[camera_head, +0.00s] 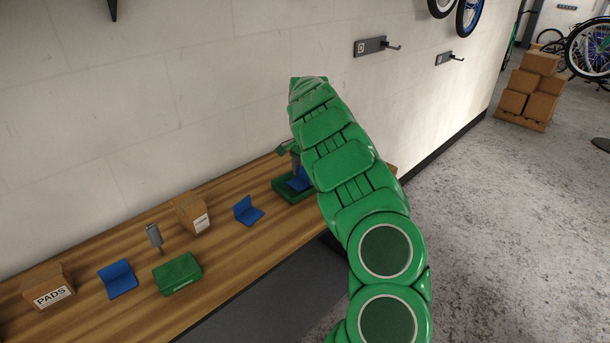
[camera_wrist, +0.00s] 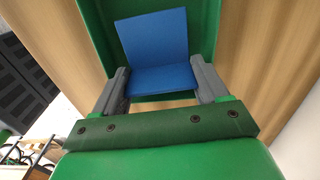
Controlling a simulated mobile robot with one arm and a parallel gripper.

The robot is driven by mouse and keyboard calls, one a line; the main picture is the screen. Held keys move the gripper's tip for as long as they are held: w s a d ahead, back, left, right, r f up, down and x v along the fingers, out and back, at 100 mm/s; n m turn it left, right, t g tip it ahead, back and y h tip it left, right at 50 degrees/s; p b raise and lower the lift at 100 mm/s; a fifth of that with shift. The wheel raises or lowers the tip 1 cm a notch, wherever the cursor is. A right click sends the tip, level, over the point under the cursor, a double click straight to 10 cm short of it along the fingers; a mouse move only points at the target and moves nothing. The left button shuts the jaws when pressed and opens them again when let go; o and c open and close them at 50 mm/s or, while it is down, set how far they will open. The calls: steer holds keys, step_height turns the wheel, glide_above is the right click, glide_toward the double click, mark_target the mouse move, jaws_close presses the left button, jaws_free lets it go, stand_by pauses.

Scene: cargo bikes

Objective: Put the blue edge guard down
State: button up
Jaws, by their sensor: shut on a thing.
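My gripper (camera_wrist: 163,88) is shut on a blue edge guard (camera_wrist: 155,40), an L-shaped piece with its grey fingers at the two sides. The guard is at a green tray (camera_wrist: 205,25), whose walls show around it in the wrist view. Whether the guard touches the tray floor cannot be told. In the head view the held guard (camera_head: 299,180) shows partly at the green tray (camera_head: 284,195), beside my arm, which hides much of both. Two other blue edge guards lie on the wooden bench, one in the middle (camera_head: 248,211) and one at the left (camera_head: 118,279).
The wooden bench (camera_head: 225,250) runs along the white wall. On it are a green box (camera_head: 177,273), a cardboard box marked PADS (camera_head: 48,288), another cardboard box (camera_head: 192,214) and a grey item (camera_head: 155,237). Wall hooks (camera_head: 372,46) are above. Stacked cartons (camera_head: 529,90) stand far right.

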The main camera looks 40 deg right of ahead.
steer(key=shift+f, duration=0.35)
steer(key=shift+f, duration=0.1)
steer(key=o, duration=0.7)
steer(key=shift+o, duration=0.2)
steer(key=shift+r, duration=6.1)
